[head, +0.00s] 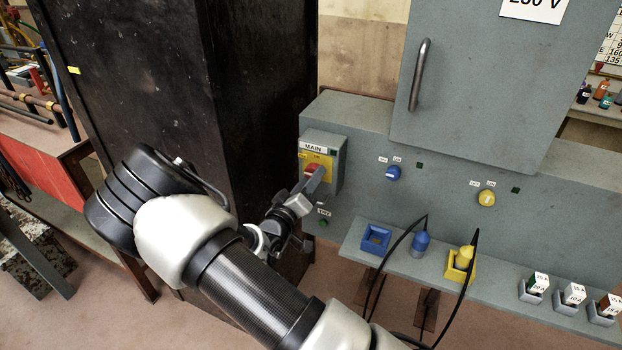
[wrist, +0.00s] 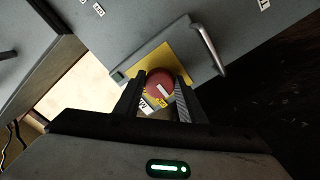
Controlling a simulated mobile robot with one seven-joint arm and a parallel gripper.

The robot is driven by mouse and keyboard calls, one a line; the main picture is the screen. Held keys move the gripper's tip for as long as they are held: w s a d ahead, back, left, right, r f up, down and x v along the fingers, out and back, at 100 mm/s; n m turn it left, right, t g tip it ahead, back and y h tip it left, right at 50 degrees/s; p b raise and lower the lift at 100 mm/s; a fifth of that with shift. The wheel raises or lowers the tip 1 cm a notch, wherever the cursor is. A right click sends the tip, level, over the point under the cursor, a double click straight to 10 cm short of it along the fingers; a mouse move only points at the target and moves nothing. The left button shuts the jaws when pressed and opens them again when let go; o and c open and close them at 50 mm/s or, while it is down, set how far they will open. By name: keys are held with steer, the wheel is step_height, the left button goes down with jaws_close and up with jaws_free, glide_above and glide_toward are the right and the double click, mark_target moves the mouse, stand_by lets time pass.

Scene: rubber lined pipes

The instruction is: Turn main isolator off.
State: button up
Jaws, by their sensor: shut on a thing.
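The main isolator (head: 322,158) is a grey box with a yellow plate and a "MAIN" label, at the left end of the grey panel. Its red rotary knob (head: 314,170) is partly hidden by my gripper in the head view. My gripper (head: 308,186) reaches it from the lower left. In the wrist view the red knob (wrist: 160,84) with a pale bar mark sits between the two fingers of my gripper (wrist: 157,92), which is shut on it. The yellow plate (wrist: 172,58) shows behind. I cannot read the knob's setting.
A dark cabinet (head: 262,90) stands close on the left of the panel. A grey door with a handle (head: 419,75) is above right. Blue (head: 393,173) and yellow (head: 486,198) knobs are on the panel. A shelf below holds blue and yellow plugs with black cables.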

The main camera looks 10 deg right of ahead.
steer(key=o, duration=1)
steer(key=shift+o, duration=0.2)
steer(key=v, duration=1.7)
steer(key=shift+s+a+p, duration=0.15)
steer(key=shift+p, duration=0.3)
